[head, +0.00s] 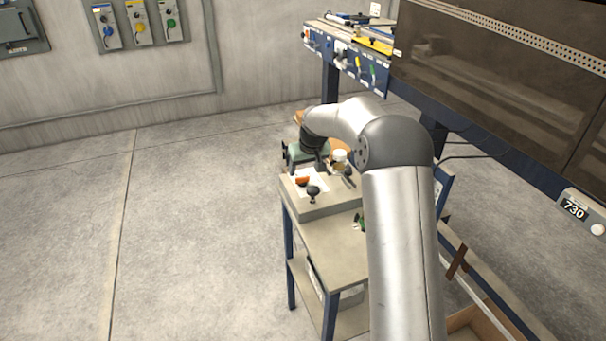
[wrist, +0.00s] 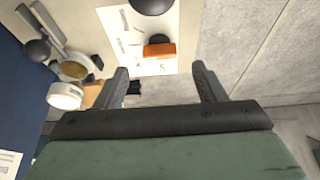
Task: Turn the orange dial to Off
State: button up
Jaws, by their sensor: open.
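An orange piece (wrist: 159,50) with a dark rounded part behind it sits on a white marked sheet (wrist: 135,45) in the wrist view. In the head view the orange piece (head: 302,181) is beside a black round knob (head: 313,190) on a low beige block. A small orange spot (head: 307,34) also shows at the left end of the machine's front panel; I cannot tell whether it is a dial. My gripper (wrist: 161,82) is open and empty, its fingers apart, with the orange piece beyond the gap between them. No contact with it shows.
The block stands on a small table (head: 335,238). A white-and-tan roll (wrist: 66,94) and dark-ended tools lie left of the sheet in the wrist view. The big machine (head: 480,60) bounds the right. Wall boxes (head: 139,22) carry coloured dials. Floor left of the table is clear.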

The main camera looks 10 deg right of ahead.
aim_at(302, 177)
jog(key=shift+x, duration=2.45)
jog(key=c, duration=1)
